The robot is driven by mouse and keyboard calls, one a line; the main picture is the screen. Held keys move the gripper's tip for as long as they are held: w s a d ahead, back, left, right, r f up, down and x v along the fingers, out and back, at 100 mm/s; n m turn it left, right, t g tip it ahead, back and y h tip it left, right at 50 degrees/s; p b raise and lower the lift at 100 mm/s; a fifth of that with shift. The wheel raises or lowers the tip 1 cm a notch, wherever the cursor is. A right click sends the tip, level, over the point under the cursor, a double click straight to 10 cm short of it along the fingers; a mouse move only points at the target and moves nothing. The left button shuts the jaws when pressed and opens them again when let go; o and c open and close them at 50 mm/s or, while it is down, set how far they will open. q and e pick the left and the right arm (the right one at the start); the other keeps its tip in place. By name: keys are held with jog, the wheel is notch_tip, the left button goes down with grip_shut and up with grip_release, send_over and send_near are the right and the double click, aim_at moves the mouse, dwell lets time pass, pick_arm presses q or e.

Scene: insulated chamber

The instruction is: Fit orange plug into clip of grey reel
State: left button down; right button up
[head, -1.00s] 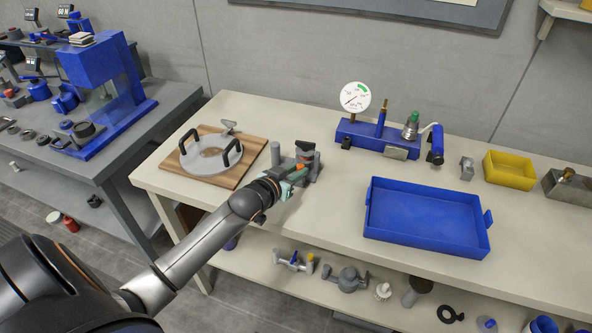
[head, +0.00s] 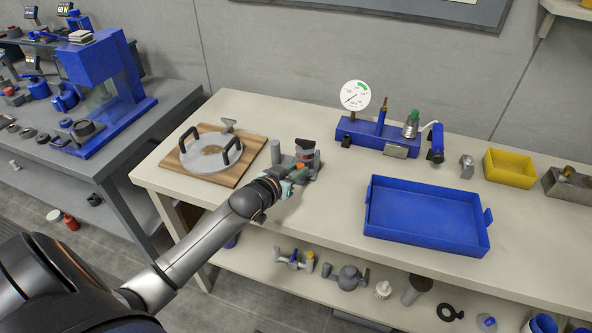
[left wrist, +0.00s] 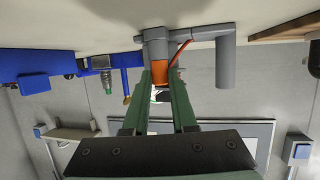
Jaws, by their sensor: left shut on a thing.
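The orange plug (left wrist: 160,78) is between the green fingertips of my left gripper (left wrist: 160,86), which is shut on it. A thin orange cord runs from beside the plug up to the grey reel (left wrist: 157,48). In the head view the left gripper (head: 289,180) is at the front of the reel's grey stand (head: 312,172), with a bit of orange showing at its tip. The plug is close against the reel; the fingers hide the clip, so I cannot tell whether the plug is seated in it. My right gripper is not in view.
A wooden board (head: 243,178) with a round two-handled plate (head: 205,157) lies left of the reel. A blue tray (head: 425,218) is on the right, a blue gauge stand (head: 372,138) behind. The bench between reel and tray is clear.

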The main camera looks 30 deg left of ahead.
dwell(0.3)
pick_arm(q)
jog(key=c, duration=0.6)
grip_release()
jog(key=shift+c, duration=0.2)
jog(key=shift+s, duration=0.1)
jog(key=v, duration=1.2)
jog(key=shift+s, duration=0.15)
jog(key=shift+r, duration=0.1)
